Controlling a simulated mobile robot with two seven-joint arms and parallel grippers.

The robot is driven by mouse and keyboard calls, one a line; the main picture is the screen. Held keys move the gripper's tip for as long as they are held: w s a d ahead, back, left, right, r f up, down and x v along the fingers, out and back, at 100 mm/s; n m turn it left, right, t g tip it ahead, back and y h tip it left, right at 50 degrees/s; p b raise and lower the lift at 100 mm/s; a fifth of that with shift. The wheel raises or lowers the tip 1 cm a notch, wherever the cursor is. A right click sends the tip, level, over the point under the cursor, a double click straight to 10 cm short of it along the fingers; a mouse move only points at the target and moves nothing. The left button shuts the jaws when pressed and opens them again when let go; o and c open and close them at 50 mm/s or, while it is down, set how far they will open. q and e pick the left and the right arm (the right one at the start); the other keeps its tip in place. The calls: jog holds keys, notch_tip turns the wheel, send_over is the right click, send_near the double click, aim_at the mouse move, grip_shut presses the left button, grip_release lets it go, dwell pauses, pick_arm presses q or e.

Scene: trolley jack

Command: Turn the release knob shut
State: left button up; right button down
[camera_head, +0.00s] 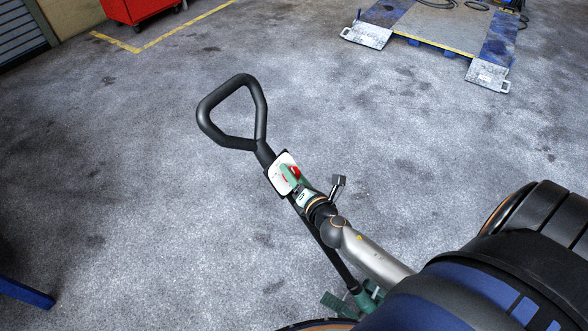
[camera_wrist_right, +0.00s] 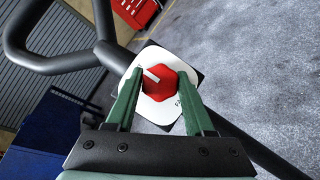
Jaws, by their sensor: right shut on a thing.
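The release knob (camera_wrist_right: 159,84) is red with a white pointer line and sits on a white plate (camera_wrist_right: 158,108) on the jack's handle shaft. In the right wrist view the two green fingers of my right gripper (camera_wrist_right: 160,88) stand on either side of the knob and are shut on it. In the head view my right gripper (camera_head: 292,177) covers part of the plate, and some red of the knob shows beside it. The black handle (camera_head: 237,142) ends in a loop above the plate. Lettering on the plate is mostly hidden.
A lift platform (camera_head: 440,28) lies at the upper right and a red cabinet (camera_head: 133,8) stands at the upper left. The grey floor around the handle is mostly clear.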

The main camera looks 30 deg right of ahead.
jog(key=shift+c, duration=1.4)
grip_release()
jog(key=b+v, duration=0.1)
jog(key=v, duration=1.1)
jog(key=shift+s, duration=0.25)
